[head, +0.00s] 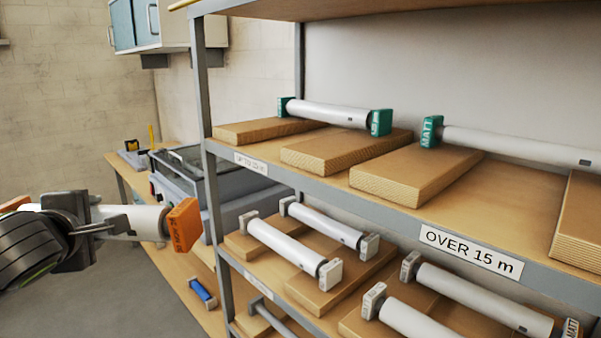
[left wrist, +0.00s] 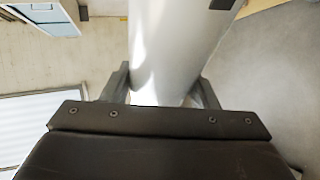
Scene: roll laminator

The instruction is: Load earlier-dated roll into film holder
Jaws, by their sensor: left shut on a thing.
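My left gripper (head: 104,226) is shut on a white film roll (head: 148,219), held in the air left of the shelf. The roll has an orange end cap (head: 183,226) with small dark print that I cannot read for sure; another orange end shows at the far left. In the left wrist view the roll (left wrist: 180,50) lies between the two fingers (left wrist: 163,88). A grey machine with a clear lid (head: 190,172), apparently the laminator, stands on the bench behind. Its film holder cannot be made out. My right gripper is not in view.
The shelf (head: 300,185) on the right holds rolls with green caps (head: 340,115) above and rolls with grey caps (head: 290,248) below, on wooden boards. A label reads OVER 15 m (head: 470,250). Floor at lower left is clear.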

